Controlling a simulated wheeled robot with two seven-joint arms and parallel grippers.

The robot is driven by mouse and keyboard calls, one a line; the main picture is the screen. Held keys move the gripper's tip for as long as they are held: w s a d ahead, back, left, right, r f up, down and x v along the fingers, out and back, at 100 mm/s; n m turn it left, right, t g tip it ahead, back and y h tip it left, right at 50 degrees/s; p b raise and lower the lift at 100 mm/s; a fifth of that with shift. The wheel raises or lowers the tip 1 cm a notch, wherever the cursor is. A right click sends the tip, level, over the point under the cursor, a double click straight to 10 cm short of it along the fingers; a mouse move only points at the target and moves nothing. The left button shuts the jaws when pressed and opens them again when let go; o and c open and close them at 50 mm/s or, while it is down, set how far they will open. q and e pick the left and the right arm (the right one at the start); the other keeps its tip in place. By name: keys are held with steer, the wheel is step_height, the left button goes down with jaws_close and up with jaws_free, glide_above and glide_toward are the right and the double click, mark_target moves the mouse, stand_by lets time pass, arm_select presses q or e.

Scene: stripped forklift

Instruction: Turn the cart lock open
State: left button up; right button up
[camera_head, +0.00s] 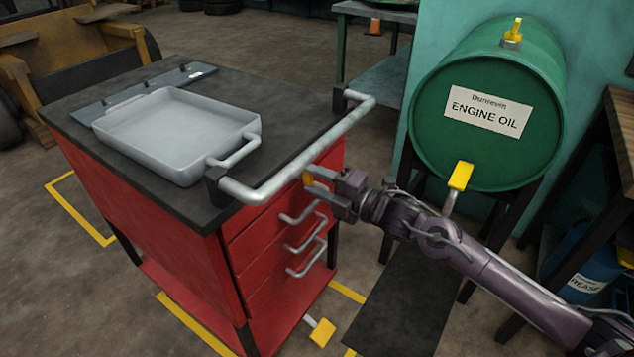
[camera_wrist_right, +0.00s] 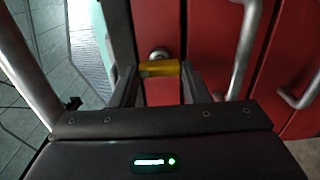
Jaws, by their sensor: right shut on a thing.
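The red tool cart (camera_head: 170,235) with a dark top stands at left centre. A small yellow lock knob (camera_head: 308,178) is on its drawer face, near the top right, below the handle bar. My right gripper (camera_head: 318,184) reaches in from the right and is shut on this knob. In the right wrist view, the yellow knob (camera_wrist_right: 160,68) lies crosswise between the fingers, with a round metal base behind it against the red panel. The gripper partly hides the knob in the head view. My left gripper is not in view.
A grey tray (camera_head: 175,135) lies on the cart top. The cart's handle bar (camera_head: 300,160) runs just above my gripper, with several drawer handles (camera_head: 305,245) below. A yellow pedal (camera_head: 321,332) is low at the cart.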

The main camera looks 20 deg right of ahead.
steer(key=shift+f, duration=0.1)
steer(key=o, duration=1)
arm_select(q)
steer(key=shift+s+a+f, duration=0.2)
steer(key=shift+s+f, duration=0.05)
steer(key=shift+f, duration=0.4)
arm_select(e)
steer(key=shift+v, duration=3.9)
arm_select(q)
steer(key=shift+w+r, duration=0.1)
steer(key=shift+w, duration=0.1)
